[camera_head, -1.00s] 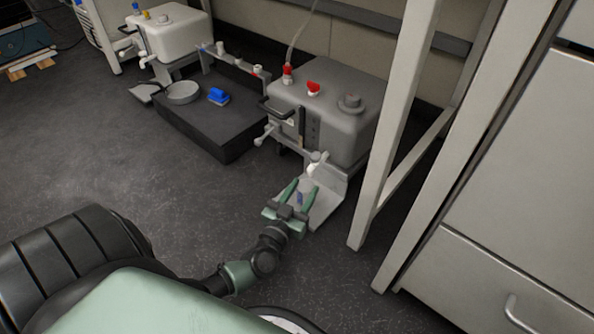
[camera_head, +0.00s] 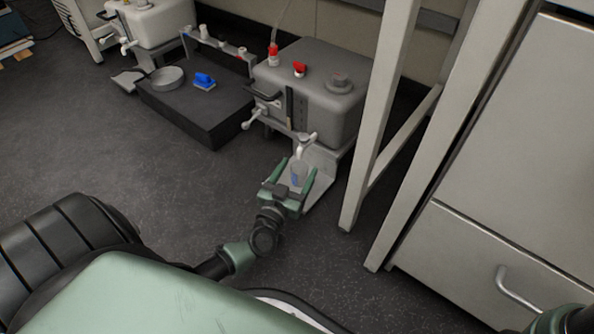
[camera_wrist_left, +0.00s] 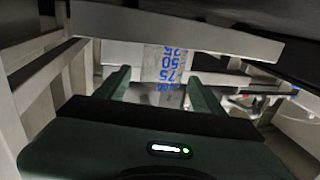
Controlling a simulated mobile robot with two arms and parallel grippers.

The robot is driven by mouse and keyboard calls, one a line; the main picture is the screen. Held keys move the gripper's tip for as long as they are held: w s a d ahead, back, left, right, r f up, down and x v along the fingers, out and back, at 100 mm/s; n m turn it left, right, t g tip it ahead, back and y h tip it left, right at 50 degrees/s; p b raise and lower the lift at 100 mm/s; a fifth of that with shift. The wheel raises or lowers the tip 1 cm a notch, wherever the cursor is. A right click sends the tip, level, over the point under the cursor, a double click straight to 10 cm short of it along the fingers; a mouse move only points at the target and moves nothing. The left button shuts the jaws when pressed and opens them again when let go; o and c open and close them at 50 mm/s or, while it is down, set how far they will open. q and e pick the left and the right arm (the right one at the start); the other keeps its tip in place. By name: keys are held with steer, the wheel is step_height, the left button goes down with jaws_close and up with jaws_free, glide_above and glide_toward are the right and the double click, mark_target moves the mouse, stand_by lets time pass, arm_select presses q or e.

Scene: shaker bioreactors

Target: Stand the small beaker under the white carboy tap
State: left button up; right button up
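The small clear beaker (camera_head: 299,174) with blue markings is between the spread fingers of my left gripper (camera_head: 293,174). It stands near the grey carboy's tap (camera_head: 305,141), at the grey tray (camera_head: 322,162); its base is hidden. In the left wrist view the beaker (camera_wrist_left: 163,66) shows blue numbers, with gaps to both fingers of the open left gripper (camera_wrist_left: 156,80). The white carboy (camera_head: 158,22) is at the upper left, its white tap (camera_head: 128,46) over a small grey tray (camera_head: 126,79).
The grey carboy (camera_head: 318,88) stands behind the beaker. A low black platform (camera_head: 205,122) with a round grey dish (camera_head: 166,78) and a blue item (camera_head: 204,81) lies between the carboys. A pale frame leg (camera_head: 380,115) rises at right. Floor at left is clear.

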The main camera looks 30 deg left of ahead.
arm_select(q)
steer(key=shift+s, duration=0.15)
steer(key=shift+s+p, duration=0.4)
steer(key=s+p, duration=0.1)
steer(key=s, duration=0.2)
steer(key=s+d+p, duration=0.1)
steer(key=s+p, duration=0.1)
steer(key=s, duration=0.1)
steer(key=shift+s+d, duration=0.2)
steer(key=shift+s, duration=0.1)
